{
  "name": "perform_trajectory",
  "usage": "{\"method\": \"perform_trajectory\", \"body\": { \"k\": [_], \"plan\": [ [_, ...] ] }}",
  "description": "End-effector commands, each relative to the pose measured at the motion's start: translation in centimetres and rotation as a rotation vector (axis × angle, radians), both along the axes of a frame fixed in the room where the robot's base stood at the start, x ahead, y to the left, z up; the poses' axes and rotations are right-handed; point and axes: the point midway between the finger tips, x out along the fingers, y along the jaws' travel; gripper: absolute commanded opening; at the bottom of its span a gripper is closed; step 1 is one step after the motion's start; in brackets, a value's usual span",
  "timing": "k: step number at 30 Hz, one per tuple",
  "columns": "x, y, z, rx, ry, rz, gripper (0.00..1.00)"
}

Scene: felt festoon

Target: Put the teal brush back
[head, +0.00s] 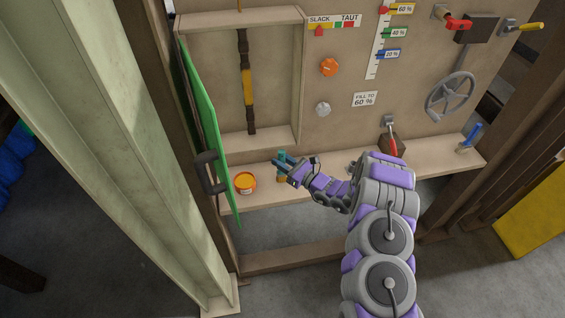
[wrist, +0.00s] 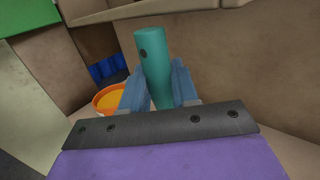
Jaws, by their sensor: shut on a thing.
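The teal brush shows in the wrist view as an upright teal handle (wrist: 154,60) between my blue fingertips. My gripper (head: 284,164) is shut on it, above the wooden ledge (head: 330,176). In the head view the brush's teal top (head: 281,155) shows just above the fingers, with a small tan part below them. I cannot tell whether its lower end touches the ledge. An orange pot (head: 245,183) with yellow-orange contents stands on the ledge left of my gripper. It also shows in the wrist view (wrist: 107,100), left of the fingers.
A green door (head: 205,120) stands open at the left, with a dark handle (head: 209,172). Behind is an open recess with a hanging brown and yellow strip (head: 246,85).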

Motion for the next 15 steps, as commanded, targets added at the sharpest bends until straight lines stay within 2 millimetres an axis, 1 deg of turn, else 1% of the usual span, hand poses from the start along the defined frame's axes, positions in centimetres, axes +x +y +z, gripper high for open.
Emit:
{"method": "perform_trajectory", "body": {
  "k": [2,3,7,11,15],
  "plan": [
    [0.00,-0.25,-0.01,0.001,0.002,-0.001,0.00],
    [0.01,-0.37,-0.01,0.003,0.002,-0.001,0.30],
    [-0.01,-0.65,0.06,0.005,0.003,-0.001,0.42],
    [-0.02,-0.48,0.04,0.003,0.001,-0.001,0.55],
    [-0.01,-0.21,-0.02,0.000,0.001,-0.001,0.55]
  ]
}}
